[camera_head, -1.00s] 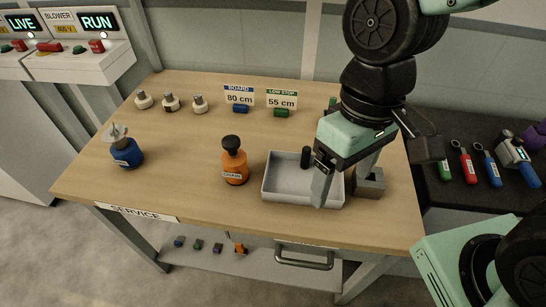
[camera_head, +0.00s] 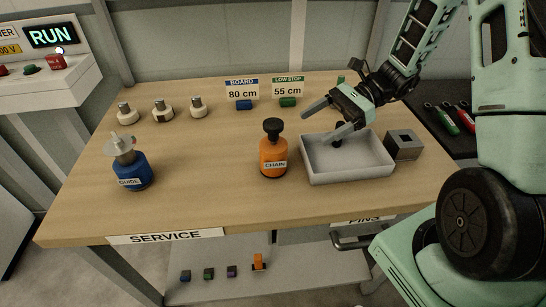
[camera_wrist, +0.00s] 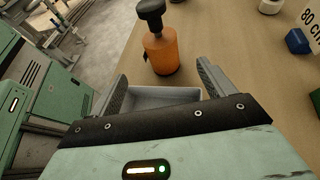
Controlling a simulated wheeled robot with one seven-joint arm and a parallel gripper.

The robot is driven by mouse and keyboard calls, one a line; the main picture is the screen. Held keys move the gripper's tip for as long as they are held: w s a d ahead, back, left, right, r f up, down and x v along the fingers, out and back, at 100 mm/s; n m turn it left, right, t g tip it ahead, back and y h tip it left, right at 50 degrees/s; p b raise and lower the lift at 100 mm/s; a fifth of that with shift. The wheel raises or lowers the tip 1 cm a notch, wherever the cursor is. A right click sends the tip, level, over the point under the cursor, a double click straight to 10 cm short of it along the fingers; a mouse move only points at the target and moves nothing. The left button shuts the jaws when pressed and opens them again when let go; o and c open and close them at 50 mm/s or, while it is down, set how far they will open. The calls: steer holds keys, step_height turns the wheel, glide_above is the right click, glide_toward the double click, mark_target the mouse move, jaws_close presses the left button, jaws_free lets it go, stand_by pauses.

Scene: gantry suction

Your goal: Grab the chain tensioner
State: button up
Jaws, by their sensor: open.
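The chain tensioner (camera_head: 272,156) is an orange cylinder with a black knob on top and a white label reading CHAIN. It stands upright on the wooden table, just left of the grey tray. In the wrist view the chain tensioner (camera_wrist: 161,52) stands beyond my fingers, roughly in line with the gap between them. My gripper (camera_head: 324,117) is open and empty, above the back of the tray, with its fingers pointing left. It is to the right of the chain tensioner and apart from it. In the wrist view my gripper (camera_wrist: 160,78) shows both fingers spread.
A grey tray (camera_head: 345,177) holding a dark object lies under my gripper. A grey block (camera_head: 404,145) stands right of it. A blue GUIDE unit (camera_head: 132,171) stands at left. Several white-based pieces and two signs (camera_head: 241,90) line the back. The table between GUIDE and CHAIN is clear.

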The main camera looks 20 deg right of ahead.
glide_toward(267, 151)
steer(key=a+f, duration=0.1)
steer(key=w+a+f, duration=0.1)
steer(key=f, duration=0.1)
steer(key=a+f, duration=0.1)
steer(key=shift+w+a+f+p, duration=0.1)
steer(key=shift+w+f+p, duration=0.05)
steer(key=shift+w+p, duration=0.25)
steer(key=shift+r+p+x, duration=0.15)
steer(key=shift+p+x, duration=0.15)
steer(key=shift+x, duration=1.05)
steer(key=shift+r+p+x, duration=0.15)
steer(key=shift+p+x, duration=0.1)
steer(key=shift+x, duration=1.1)
steer(key=shift+w+a, duration=0.15)
steer(key=shift+c, duration=0.3)
steer(key=c, duration=1.4)
steer(key=shift+o, duration=0.2)
steer(key=shift+r, duration=0.1)
